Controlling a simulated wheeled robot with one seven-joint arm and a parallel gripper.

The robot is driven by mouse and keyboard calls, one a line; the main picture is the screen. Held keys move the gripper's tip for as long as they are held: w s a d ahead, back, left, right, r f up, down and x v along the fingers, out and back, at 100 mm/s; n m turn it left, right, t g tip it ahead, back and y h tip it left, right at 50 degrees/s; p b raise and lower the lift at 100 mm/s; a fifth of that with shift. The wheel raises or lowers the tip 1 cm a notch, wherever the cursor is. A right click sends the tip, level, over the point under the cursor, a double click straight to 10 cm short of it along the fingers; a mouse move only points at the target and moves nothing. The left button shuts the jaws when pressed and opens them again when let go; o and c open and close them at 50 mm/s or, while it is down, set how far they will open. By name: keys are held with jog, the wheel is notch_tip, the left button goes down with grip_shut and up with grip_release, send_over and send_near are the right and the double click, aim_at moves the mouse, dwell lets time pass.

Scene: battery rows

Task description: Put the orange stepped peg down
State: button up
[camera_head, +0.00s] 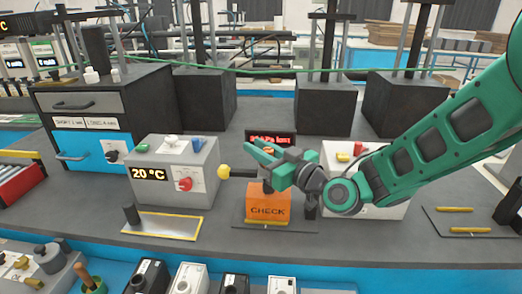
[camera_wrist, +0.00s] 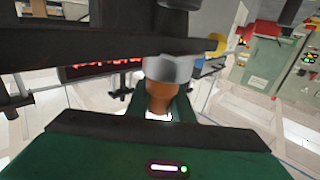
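The orange stepped peg (camera_wrist: 160,97) shows in the wrist view between my green fingers, with a grey collar (camera_wrist: 170,71) beyond it. In the head view only a small bit of the peg (camera_head: 268,149) shows between the fingers. My gripper (camera_head: 254,152) is closed around it, above the orange box marked CHECK (camera_head: 268,205). A dark piece (camera_head: 268,187) shows between the gripper and that box; I cannot tell what it belongs to. Most of the peg is hidden by the fingers.
A grey box reading 20 °C (camera_head: 148,174) with a red knob stands left of the gripper. A yellow ball (camera_head: 223,171) on a rod sticks out beside it. A red-lettered display (camera_head: 270,139) is behind. A yellow-edged mat (camera_head: 163,224) lies at front left.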

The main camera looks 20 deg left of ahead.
jog(key=o, duration=0.4)
jog(key=shift+d+f, duration=0.15)
jog(key=shift+f, duration=0.5)
jog(key=shift+c, duration=0.2)
jog(key=shift+r, duration=0.15)
